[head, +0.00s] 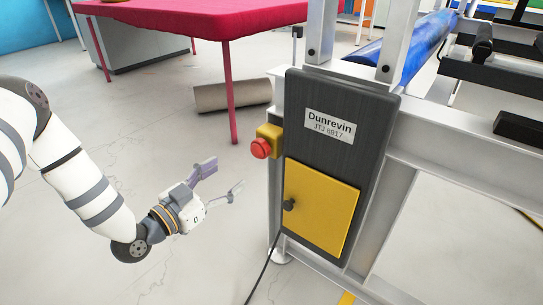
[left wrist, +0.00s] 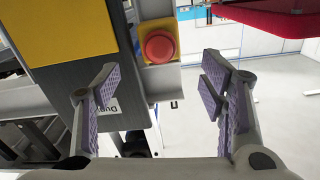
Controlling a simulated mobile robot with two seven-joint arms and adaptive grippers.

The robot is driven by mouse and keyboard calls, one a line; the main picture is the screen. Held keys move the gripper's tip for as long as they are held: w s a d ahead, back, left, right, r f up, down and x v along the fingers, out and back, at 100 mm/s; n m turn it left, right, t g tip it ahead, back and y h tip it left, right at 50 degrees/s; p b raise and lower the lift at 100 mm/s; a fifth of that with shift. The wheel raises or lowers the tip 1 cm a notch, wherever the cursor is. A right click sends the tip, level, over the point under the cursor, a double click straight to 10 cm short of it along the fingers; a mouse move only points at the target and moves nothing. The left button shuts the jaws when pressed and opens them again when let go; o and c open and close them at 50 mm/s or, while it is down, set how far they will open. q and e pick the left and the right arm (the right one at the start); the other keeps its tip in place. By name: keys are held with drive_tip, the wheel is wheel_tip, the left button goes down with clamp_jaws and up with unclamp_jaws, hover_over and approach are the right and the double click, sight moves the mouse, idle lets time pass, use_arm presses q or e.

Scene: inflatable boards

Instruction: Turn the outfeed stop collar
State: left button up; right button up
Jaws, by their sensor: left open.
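A red round stop button (head: 261,148) sits on a small yellow box (head: 271,135) on the left side of a dark machine panel (head: 330,160). No separate collar can be made out around it. In the left wrist view the red button (left wrist: 160,46) shows between and beyond my fingers, on its yellow housing (left wrist: 154,80). My left gripper (head: 227,175) is open and empty, to the left of and lower than the button in the head view, apart from it. Its purple-padded fingers (left wrist: 162,78) are spread wide in the left wrist view. My right gripper is not in view.
A yellow door (head: 318,212) with a dark knob (head: 289,205) is on the panel, below a "Dunrevin" label (head: 330,126). A black cable (head: 263,270) runs to the floor. A red-topped table (head: 190,15) and a beige roll (head: 232,95) stand behind. The floor around my gripper is clear.

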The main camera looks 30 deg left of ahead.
sight(255, 153)
use_arm(q)
drive_tip(key=w+b, duration=0.1)
drive_tip(key=w, duration=0.2)
drive_tip(key=w+b, duration=0.1)
drive_tip(key=w, duration=0.3)
drive_tip(key=w+d+b, duration=0.1)
drive_tip(key=w, duration=0.3)
drive_tip(key=shift+w+d+r, duration=0.1)
drive_tip(key=shift+w+r, duration=0.15)
drive_tip(key=shift+r, duration=0.1)
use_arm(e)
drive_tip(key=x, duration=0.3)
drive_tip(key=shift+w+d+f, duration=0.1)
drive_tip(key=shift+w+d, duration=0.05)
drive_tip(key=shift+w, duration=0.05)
use_arm(q)
drive_tip(key=shift+c, duration=0.4)
